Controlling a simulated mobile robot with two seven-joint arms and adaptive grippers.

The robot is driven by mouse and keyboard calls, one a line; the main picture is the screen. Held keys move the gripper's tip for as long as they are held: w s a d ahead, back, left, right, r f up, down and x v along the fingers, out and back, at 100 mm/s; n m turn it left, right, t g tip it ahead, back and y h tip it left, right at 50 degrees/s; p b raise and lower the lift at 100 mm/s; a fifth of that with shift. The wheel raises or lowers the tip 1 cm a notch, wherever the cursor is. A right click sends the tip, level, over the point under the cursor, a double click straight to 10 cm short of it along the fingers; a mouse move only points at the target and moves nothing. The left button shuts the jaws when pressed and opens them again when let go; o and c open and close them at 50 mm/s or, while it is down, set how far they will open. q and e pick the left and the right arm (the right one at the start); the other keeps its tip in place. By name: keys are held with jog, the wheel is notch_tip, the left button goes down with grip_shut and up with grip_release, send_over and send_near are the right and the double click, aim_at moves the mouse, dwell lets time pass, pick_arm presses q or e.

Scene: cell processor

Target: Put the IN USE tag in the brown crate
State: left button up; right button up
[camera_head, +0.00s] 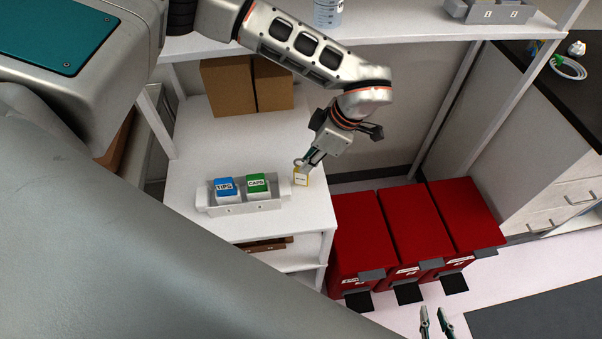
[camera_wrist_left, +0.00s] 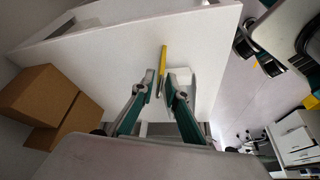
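The IN USE tag (camera_head: 301,177) is a small white plate with yellow edging, at the right side of the white table. Its lettering is too small to read. My left gripper (camera_head: 304,163) meets its upper edge from above. In the left wrist view the yellow strip of the tag (camera_wrist_left: 163,60) runs between the nearly closed fingertips (camera_wrist_left: 160,84). A brown, crate-like thing (camera_head: 265,244) shows partly on the shelf below the tabletop, its rest hidden. My right gripper (camera_head: 437,320) is at the bottom edge, fingers apart and empty.
A white caddy (camera_head: 240,209) holds a blue TIPS box (camera_head: 225,188) and a green CAPS box (camera_head: 258,185), left of the tag. Cardboard boxes (camera_head: 245,87) stand at the table's back. Red bins (camera_head: 413,222) stand to the right. An upper shelf (camera_head: 420,27) overhangs.

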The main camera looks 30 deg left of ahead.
pick_arm(q)
send_over(301, 184)
jog(key=f, duration=0.4)
jog(key=shift+w+a+f, duration=0.1)
jog(key=shift+w+f, duration=0.15)
jog(key=shift+f, duration=0.05)
grip_shut()
jog(key=shift+r, duration=0.2)
